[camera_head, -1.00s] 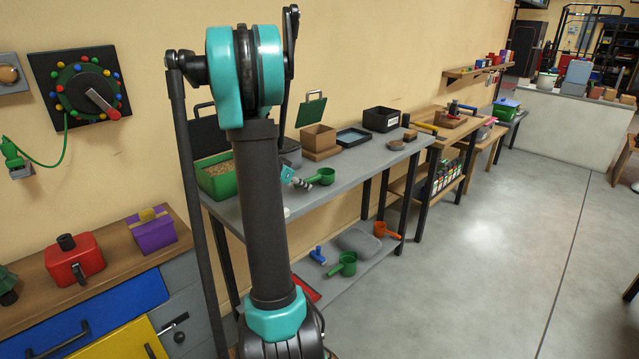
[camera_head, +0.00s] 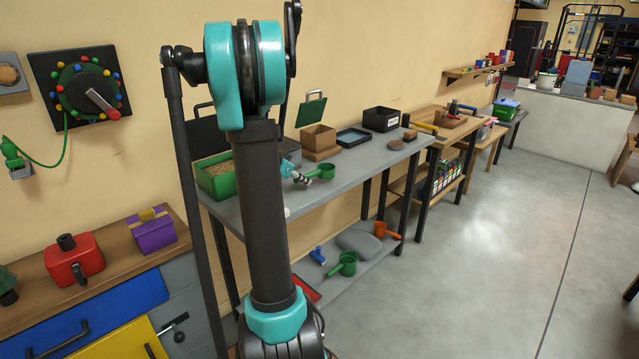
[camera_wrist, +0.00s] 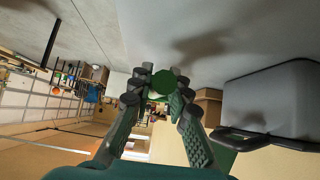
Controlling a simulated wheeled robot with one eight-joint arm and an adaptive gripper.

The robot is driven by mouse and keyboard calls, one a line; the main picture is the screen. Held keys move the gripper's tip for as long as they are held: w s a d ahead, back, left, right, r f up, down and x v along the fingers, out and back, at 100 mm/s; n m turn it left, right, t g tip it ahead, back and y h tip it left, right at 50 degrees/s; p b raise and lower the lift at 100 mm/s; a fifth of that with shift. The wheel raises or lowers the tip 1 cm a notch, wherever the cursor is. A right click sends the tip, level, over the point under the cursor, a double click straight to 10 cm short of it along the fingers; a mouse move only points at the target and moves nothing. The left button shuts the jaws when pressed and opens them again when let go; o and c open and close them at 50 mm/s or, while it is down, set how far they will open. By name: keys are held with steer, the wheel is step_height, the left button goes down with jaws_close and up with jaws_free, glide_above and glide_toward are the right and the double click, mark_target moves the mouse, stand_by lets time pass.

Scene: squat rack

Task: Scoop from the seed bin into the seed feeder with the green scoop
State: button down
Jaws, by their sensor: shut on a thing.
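My gripper (camera_head: 304,178) is shut on the handle of the green scoop (camera_head: 324,172), above the grey table. The scoop also shows between the fingers in the wrist view (camera_wrist: 161,82); what it holds cannot be seen. The green bin of tan grain (camera_head: 216,181), which looks like the seed bin, stands to the left at the wall end. My arm hides part of its right side. A wooden box (camera_head: 318,139) with a raised green lid, perhaps the seed feeder, stands behind the scoop.
A grey container (camera_head: 291,156) is partly hidden behind my arm; a grey bin with a black handle fills the wrist view's right (camera_wrist: 272,100). A black tray (camera_head: 353,136) and black box (camera_head: 381,119) stand right. Another green scoop (camera_head: 346,264) lies on the lower shelf.

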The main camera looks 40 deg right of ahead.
stand_by(0.4)
steer(key=shift+r, duration=3)
